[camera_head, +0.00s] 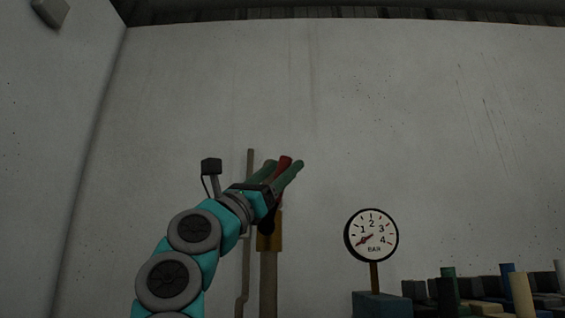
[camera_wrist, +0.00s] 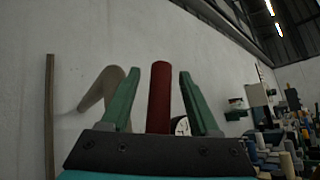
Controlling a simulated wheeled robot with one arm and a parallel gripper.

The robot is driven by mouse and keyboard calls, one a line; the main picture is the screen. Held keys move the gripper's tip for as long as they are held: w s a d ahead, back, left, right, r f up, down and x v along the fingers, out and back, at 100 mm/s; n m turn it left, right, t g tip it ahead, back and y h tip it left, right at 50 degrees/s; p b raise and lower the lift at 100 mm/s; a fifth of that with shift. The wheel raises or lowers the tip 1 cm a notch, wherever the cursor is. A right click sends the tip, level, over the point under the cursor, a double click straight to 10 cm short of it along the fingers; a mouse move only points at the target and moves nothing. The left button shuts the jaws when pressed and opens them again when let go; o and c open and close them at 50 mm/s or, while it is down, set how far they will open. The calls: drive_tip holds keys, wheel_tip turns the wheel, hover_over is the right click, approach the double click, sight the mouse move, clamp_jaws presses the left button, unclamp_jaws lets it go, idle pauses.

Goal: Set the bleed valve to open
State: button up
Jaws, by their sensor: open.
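The bleed valve has a brass-coloured body (camera_head: 270,241) on top of a vertical pipe in the head view, partly hidden behind my gripper. Its red lever (camera_head: 285,161) shows between my green fingers, pointing up and slightly right. In the wrist view the red lever (camera_wrist: 160,97) stands upright between the two fingers, with a gap visible on each side. My gripper (camera_head: 284,166) is open around the lever and is also seen in the wrist view (camera_wrist: 159,80). The lever's lower end is hidden by my gripper.
A pressure gauge (camera_head: 371,236) marked BAR stands to the right on a blue block (camera_head: 382,304), its needle below 1. A thin pipe (camera_head: 247,262) runs left of the valve. Several coloured blocks and cylinders crowd the lower right. A plain wall (camera_head: 420,120) lies behind.

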drive_tip(key=shift+w+d+r, duration=0.15)
drive_tip(key=shift+d+r, duration=0.05)
clamp_jaws()
idle(0.5)
idle(0.9)
